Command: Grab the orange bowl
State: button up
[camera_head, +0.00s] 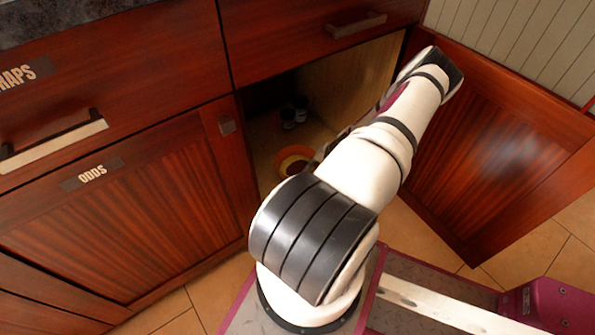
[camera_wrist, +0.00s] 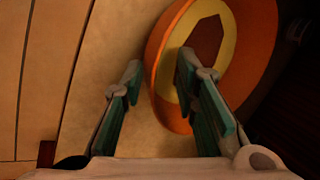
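The orange bowl (camera_wrist: 246,58) fills the upper right of the wrist view. It has a yellow ring and a dark brown centre inside. In the head view the bowl (camera_head: 284,160) sits on the cabinet floor, partly hidden by my arm. My gripper (camera_wrist: 159,64) is open in the wrist view. Its right finger overlaps the bowl's inside, and its left finger is outside, over the pale floor. The bowl's near-left wall lies between the fingers. I cannot tell whether either finger touches it.
The cabinet door (camera_head: 490,150) stands open at the right. Dark small containers (camera_head: 295,112) stand deeper in the cabinet. A drawer with a handle (camera_head: 356,25) is shut above the opening. The closed ODDS cabinet front (camera_head: 130,220) is at the left.

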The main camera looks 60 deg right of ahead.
jog(key=shift+x, duration=0.85)
jog(key=shift+r, duration=0.1)
grip_shut()
